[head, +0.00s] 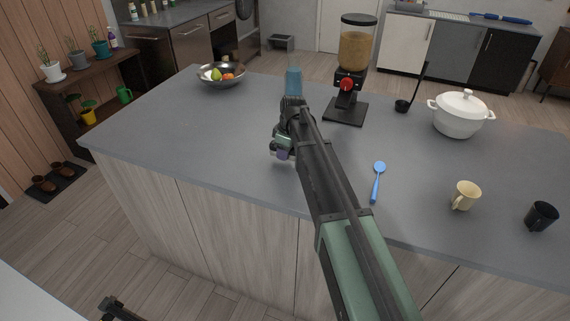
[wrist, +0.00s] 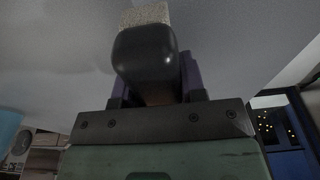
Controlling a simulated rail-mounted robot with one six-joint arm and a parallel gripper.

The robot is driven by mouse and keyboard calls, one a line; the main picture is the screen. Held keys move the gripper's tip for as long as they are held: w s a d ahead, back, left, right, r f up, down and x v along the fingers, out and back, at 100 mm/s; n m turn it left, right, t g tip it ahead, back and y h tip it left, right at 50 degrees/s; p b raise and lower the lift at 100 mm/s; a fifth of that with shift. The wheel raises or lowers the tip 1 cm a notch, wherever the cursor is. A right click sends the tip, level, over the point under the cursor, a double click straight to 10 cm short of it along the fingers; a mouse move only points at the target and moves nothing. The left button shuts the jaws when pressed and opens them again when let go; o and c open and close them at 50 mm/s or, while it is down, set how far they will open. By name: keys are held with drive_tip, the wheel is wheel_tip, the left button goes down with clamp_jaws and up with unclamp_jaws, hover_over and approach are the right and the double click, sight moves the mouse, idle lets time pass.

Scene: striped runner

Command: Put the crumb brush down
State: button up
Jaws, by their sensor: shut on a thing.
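The crumb brush (wrist: 145,50) fills the upper middle of the wrist view, with a dark rounded body and a pale, bristly far end. My gripper (head: 283,154) has purple fingers, seen on both sides of the brush in the wrist view, and is shut on it. In the head view my gripper is over the left-middle part of the grey counter (head: 180,125); my arm hides most of it, and I cannot make out the brush there. The gap between brush and counter cannot be told.
A blue translucent bottle (head: 293,82) stands just beyond my gripper, with a dispenser (head: 357,55) to its right. A fruit bowl (head: 222,82) is at the back left. A blue spoon (head: 376,182), cream mug (head: 465,196), black mug (head: 541,216) and white pot (head: 461,117) are right. The counter's left is clear.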

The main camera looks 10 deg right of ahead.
wheel_tip(320, 180, down, 3)
drive_tip(key=shift+b, duration=0.6)
drive_tip(key=shift+r, duration=0.3)
drive_tip(key=shift+f, duration=0.2)
drive_tip(key=o, duration=1)
drive_tip(key=shift+c, duration=0.2)
